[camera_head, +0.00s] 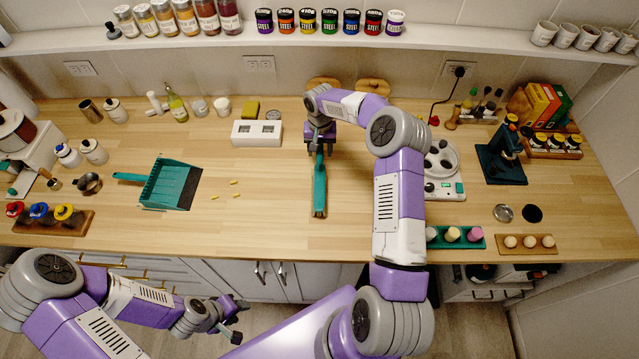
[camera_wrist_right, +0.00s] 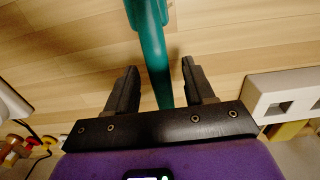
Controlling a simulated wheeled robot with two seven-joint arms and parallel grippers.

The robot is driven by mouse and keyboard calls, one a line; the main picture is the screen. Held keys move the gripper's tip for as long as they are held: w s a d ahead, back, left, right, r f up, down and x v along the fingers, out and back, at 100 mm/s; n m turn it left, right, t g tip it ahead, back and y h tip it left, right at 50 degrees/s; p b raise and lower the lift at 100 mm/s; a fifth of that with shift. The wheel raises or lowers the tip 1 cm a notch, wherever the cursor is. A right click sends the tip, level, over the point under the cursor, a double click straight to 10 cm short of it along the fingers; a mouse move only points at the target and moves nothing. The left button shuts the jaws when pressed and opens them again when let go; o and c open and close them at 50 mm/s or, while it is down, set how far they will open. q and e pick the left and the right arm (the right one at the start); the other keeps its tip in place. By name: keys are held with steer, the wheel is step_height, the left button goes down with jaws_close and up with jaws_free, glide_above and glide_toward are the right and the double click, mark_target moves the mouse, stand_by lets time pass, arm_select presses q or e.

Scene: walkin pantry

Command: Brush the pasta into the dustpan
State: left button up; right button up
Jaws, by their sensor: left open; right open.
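The teal dustpan (camera_head: 168,186) lies on the wooden counter at the left, its handle pointing left and its dark lip facing right. A few yellow pasta pieces (camera_head: 236,194) lie just right of that lip. The teal brush (camera_head: 320,188) lies on the counter further right, its handle towards the back. My right gripper (camera_head: 319,152) is above the brush's handle end. In the right wrist view the brush handle (camera_wrist_right: 150,50) runs between the open fingers (camera_wrist_right: 160,85), with gaps on both sides. My left gripper (camera_head: 222,322) is low in front of the counter, open and empty.
A white block with two square holes (camera_head: 257,133) stands behind the pasta. A white appliance with a round plate (camera_head: 441,170) is right of my right arm. The counter (camera_head: 265,225) is bare between pasta and brush and towards the front edge.

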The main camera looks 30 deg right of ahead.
steer(key=shift+f, duration=0.2)
jaws_close()
stand_by(0.3)
step_height(320, 180, up, 12)
steer(key=p, duration=0.6)
steer(key=shift+p, duration=0.4)
